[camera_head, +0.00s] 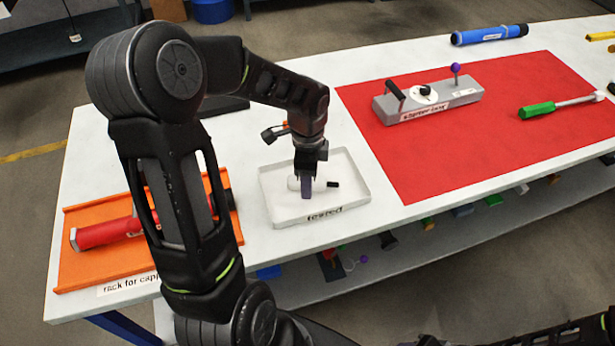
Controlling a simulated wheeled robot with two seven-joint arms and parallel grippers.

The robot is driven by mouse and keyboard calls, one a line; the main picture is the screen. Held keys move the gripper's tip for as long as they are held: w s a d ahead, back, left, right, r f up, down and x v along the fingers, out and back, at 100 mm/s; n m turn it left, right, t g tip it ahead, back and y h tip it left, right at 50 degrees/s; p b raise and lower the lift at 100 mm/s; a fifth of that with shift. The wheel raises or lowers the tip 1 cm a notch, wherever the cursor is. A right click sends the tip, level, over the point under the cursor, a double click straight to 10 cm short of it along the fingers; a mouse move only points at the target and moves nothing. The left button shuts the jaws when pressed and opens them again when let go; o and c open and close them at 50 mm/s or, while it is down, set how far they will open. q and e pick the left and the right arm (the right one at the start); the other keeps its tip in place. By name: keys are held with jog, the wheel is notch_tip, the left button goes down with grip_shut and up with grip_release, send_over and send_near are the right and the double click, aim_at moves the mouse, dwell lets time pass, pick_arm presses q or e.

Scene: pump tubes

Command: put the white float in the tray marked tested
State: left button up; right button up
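The white tray marked tested (268,206) sits near the middle of the white table. The white float (293,184) is at the tray, level with my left fingertips; a short black piece (333,184) shows on its right side and seems to belong to it. My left gripper (307,187) points down over the tray, with one finger in front of the float and hiding its middle. I cannot tell whether the fingers press on the float, or whether it touches the tray floor. My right gripper is not in view.
An orange rack (85,268) with a red tube (105,232) is left of the tray, partly behind my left arm. A red mat (450,150) on the right holds a grey fixture (428,103) and a green-handled tool (537,110). A blue tube (489,35) lies behind.

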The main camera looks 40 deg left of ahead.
pick_arm(q)
notch_tip(320, 180, up, 12)
jog(key=shift+r, duration=0.15)
dwell(0.5)
